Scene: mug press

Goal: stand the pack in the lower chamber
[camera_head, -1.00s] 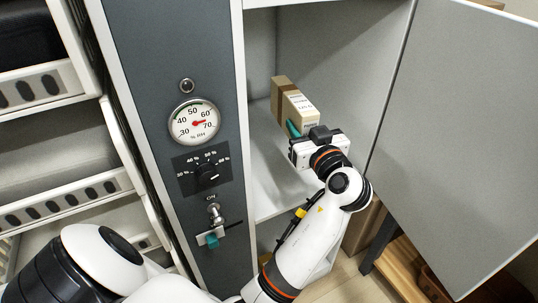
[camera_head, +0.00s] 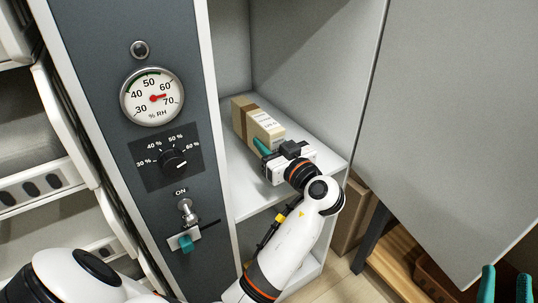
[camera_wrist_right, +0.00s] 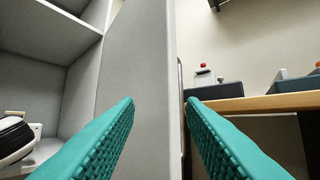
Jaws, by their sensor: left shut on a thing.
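The pack (camera_head: 264,127) is a tan cardboard box with a brown band and a white label. It is inside the open grey cabinet, over the pale chamber floor (camera_head: 244,196). I cannot tell whether it touches that floor. My left gripper (camera_head: 264,147) is shut on the near end of the pack, its teal fingers partly hidden. My right gripper (camera_head: 505,287) is at the lower right, outside the cabinet. Its teal fingers are apart and empty in the right wrist view (camera_wrist_right: 160,105).
The cabinet door (camera_head: 445,120) stands open at the right. A dark control panel with a humidity gauge (camera_head: 152,97), a dial (camera_head: 173,159) and a switch (camera_head: 187,211) is left of the chamber. A shelf (camera_wrist_right: 50,22) crosses above in the right wrist view. Another space lies below the chamber floor.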

